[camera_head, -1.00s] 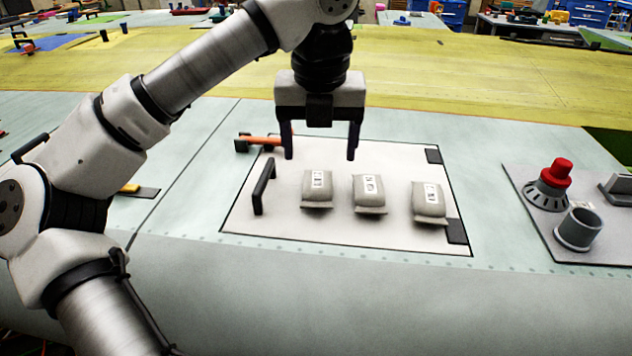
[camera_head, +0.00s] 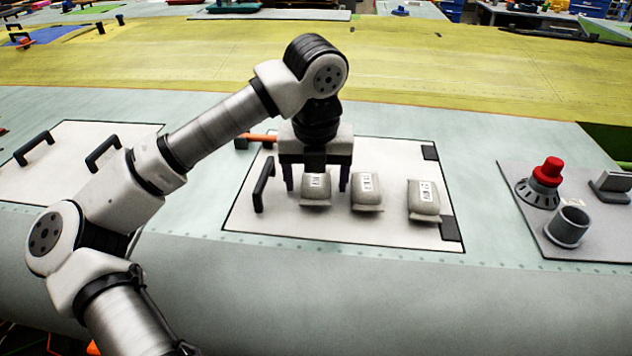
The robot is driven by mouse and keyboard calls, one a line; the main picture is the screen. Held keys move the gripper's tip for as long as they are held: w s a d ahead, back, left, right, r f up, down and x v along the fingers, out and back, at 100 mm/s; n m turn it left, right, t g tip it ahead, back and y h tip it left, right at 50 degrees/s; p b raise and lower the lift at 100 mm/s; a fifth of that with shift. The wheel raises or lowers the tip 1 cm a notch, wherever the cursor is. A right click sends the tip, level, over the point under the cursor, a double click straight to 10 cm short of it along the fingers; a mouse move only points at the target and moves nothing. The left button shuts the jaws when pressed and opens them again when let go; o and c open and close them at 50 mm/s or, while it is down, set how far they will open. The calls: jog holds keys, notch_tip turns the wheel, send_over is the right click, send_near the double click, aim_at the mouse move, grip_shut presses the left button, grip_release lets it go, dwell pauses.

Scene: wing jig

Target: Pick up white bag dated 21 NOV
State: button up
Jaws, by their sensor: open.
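Three small whitish-grey bags with printed labels lie in a row on a white panel. They are the left bag (camera_head: 316,191), the middle bag (camera_head: 367,190) and the right bag (camera_head: 424,199). The label print is too small to read, so I cannot tell which one is dated 21 NOV. My gripper (camera_head: 316,186) is open and points down at the left bag. Its two dark fingers show on either side of that bag, and the palm hides the bag's far edge. I cannot tell whether the fingers touch it.
The white panel (camera_head: 275,222) has a black handle (camera_head: 264,184) at its left. An orange-handled tool (camera_head: 258,138) lies behind it. At right a grey plate (camera_head: 545,240) carries a red knob (camera_head: 548,170) and a grey cup (camera_head: 568,226). The front wing surface is clear.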

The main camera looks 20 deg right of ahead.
aim_at(316, 179)
jog(key=c, duration=1.1)
notch_tip(316, 179, up, 19)
jog(key=b, duration=0.3)
